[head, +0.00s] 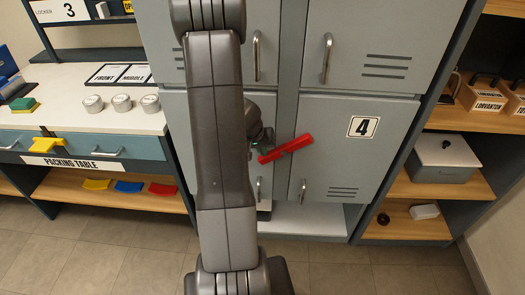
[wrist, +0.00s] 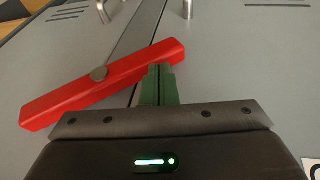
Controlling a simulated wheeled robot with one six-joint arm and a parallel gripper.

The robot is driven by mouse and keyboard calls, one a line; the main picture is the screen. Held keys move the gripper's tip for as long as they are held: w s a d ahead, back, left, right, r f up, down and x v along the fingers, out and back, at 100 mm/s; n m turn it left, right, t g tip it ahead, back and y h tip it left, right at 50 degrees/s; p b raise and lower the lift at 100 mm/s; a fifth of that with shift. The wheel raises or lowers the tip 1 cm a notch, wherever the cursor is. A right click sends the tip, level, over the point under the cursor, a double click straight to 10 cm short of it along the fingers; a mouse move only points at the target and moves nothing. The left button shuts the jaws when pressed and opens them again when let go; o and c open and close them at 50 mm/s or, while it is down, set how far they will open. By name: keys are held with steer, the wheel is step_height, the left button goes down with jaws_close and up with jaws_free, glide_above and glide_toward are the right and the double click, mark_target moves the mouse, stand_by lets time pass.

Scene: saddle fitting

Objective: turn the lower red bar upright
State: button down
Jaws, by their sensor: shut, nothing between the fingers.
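The red bar (head: 290,147) lies across the gap between the lower locker doors, slanting up to the right. In the wrist view the red bar (wrist: 130,74) turns about a round grey pivot (wrist: 99,73) and is also clearly tilted, its right end higher. My gripper (head: 267,144) is at the bar in the head view, partly hidden by the arm. In the wrist view its green fingers (wrist: 160,72) are shut with nothing between them, close to the bar's right end. Whether they touch the bar I cannot tell.
Metal door handles (head: 326,60) stick out above and below the bar. A packing table (head: 75,118) stands at the left and wooden shelves (head: 440,185) at the right. The floor in front is clear.

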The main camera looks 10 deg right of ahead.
mark_target(267, 163)
steer(key=shift+f+b, duration=0.15)
steer(key=shift+b, duration=0.2)
steer(key=shift+f+b, duration=0.1)
steer(key=shift+b, duration=0.6)
steer(key=shift+f+h+b, duration=0.2)
steer(key=shift+h+b, duration=0.2)
steer(key=shift+b, duration=0.55)
step_height(267, 163, down, 3)
steer(key=g+h+b, duration=0.1)
steer(key=h+b, duration=0.2)
steer(key=b, duration=0.8)
steer(key=shift+n, duration=0.4)
steer(key=h+b, duration=0.1)
steer(key=b, duration=0.1)
steer(key=f+h+b, duration=0.1)
steer(key=b, duration=0.2)
steer(key=shift+d+f+h+b, duration=0.15)
steer(key=shift+d+h+b, duration=0.15)
steer(key=shift+d, duration=0.05)
steer(key=h+b, duration=0.1)
steer(key=b, duration=0.1)
steer(key=f+h+b, duration=0.1)
steer(key=b, duration=0.1)
steer(key=shift+s+d+n+g, duration=0.2)
steer(key=shift+d+n+g, duration=0.2)
steer(key=shift+s+d+f+h+b, duration=0.1)
steer(key=shift+d+h+b, duration=0.2)
steer(key=shift+b, duration=0.45)
steer(key=shift+d, duration=0.1)
